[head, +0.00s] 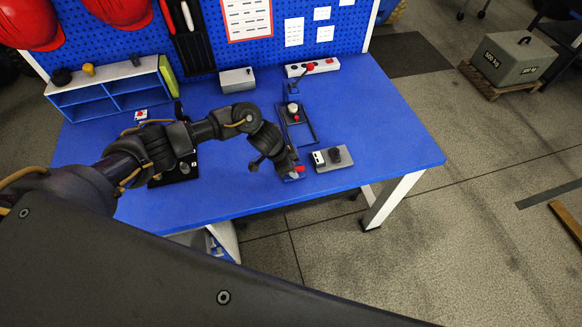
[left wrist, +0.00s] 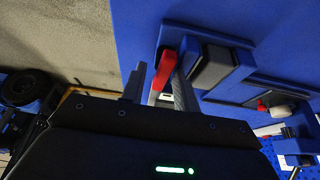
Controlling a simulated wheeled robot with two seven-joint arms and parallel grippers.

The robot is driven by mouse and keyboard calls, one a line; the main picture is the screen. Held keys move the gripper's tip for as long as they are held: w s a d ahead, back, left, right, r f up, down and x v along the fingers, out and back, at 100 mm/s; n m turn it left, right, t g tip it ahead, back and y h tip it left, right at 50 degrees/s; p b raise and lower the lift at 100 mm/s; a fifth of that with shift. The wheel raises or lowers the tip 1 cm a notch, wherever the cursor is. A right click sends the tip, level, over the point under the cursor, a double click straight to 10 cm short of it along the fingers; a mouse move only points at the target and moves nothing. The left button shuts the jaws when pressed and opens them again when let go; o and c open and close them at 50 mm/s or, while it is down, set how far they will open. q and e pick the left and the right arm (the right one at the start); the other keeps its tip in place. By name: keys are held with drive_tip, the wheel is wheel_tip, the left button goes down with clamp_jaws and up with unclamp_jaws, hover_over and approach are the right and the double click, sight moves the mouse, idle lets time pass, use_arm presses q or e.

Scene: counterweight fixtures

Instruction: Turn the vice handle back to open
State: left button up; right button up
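The red vice handle (left wrist: 165,70) shows in the left wrist view between my left gripper's two fingers, close to the right-hand finger. In the head view my arm and gripper hide most of that area. My left gripper (left wrist: 158,88) is open, its fingers apart around the handle; contact cannot be made out. It also shows in the head view (head: 290,173), low over the table. My right gripper is out of view.
The blue table's right side (head: 395,140) is clear.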

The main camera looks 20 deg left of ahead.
use_arm(q)
drive_tip(key=v, duration=1.1)
drive_tip(key=shift+f, duration=0.1)
